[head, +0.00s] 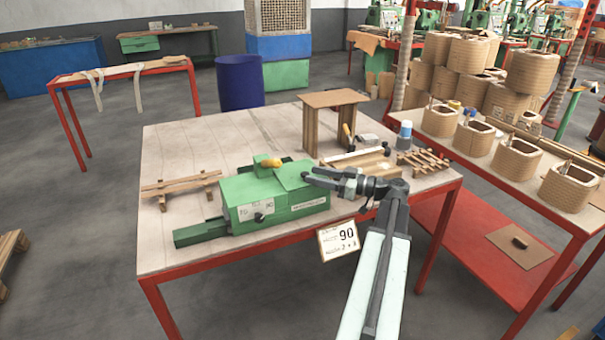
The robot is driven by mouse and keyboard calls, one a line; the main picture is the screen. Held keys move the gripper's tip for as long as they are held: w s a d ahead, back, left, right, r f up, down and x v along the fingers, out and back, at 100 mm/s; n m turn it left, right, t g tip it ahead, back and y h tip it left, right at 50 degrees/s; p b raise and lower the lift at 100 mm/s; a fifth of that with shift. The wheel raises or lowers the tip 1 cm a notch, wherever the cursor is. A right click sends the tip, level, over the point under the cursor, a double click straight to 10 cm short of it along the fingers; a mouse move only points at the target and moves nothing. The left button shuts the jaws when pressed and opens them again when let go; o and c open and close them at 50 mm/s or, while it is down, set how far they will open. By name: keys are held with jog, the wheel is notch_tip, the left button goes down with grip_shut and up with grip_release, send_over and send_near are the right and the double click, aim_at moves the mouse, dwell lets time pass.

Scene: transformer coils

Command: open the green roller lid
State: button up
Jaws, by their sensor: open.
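A green roller machine (245,212) sits on the wooden worktable (190,246) in the head view. Its green lid (296,174) forms the right upper part of the body and looks down. A yellow-orange piece (271,163) sits on top, left of the lid. My gripper (309,176) comes in from the right, with its fingers spread and empty. The fingertips are over or beside the lid's right part; I cannot tell whether they touch it. My fingers hide a little of the lid's right end.
A small wooden stand (333,100), a blue-capped bottle (405,131) and wooden racks (424,160) stand behind my gripper. A sign marked 90 (338,241) hangs at the table's front edge. Coils (515,160) fill the right table.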

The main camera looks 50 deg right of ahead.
aim_at(305, 173)
jog(key=x, duration=0.4)
jog(key=shift+a, duration=0.1)
grip_shut()
dwell(1.2)
